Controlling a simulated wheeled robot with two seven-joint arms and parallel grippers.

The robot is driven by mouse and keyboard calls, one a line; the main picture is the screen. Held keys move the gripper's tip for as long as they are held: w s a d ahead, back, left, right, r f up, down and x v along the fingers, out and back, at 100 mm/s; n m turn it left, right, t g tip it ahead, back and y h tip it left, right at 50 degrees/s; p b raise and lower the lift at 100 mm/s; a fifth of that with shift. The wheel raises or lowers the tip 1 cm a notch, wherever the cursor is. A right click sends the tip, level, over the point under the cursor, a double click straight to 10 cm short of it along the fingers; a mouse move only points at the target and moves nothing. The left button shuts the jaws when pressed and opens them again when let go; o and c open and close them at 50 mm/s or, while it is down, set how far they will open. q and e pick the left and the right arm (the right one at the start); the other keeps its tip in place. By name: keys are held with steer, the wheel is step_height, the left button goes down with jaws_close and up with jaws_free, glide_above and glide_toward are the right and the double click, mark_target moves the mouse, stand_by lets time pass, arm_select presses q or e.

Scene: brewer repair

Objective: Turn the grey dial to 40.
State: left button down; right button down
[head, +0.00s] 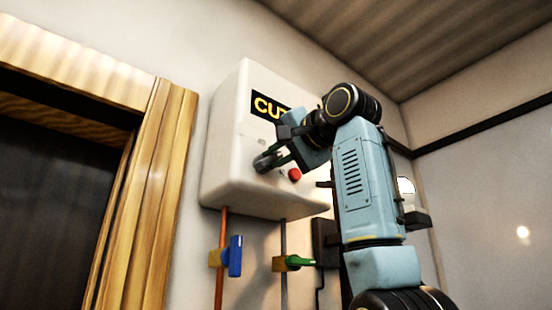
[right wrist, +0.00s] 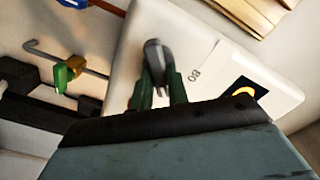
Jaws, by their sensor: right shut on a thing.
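The grey dial (head: 264,163) sits on the front of a white wall box (head: 229,145). My right gripper (head: 272,160) reaches it from the right and is shut on it. In the right wrist view the dial (right wrist: 155,60) shows as a grey knob between the two green fingers of the gripper (right wrist: 157,85). The scale around the dial is mostly hidden, so I cannot read its setting. My left gripper is not in view.
A red button (head: 295,174) is close to the right of the dial. Below the box are a blue valve handle (head: 235,256) and a green one (head: 300,262) on pipes. A wooden door frame (head: 160,190) stands at left.

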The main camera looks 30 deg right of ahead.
steer(key=m, duration=0.3)
steer(key=shift+f+m+b, duration=0.1)
steer(key=shift+m+b, duration=0.2)
steer(key=shift+b, duration=0.05)
steer(key=shift+d+f+m, duration=0.1)
steer(key=shift+m, duration=1.9)
steer(key=c, duration=1.4)
jaws_free()
steer(key=shift+o, duration=0.2)
steer(key=shift+s+b, duration=0.1)
steer(key=shift+b, duration=0.25)
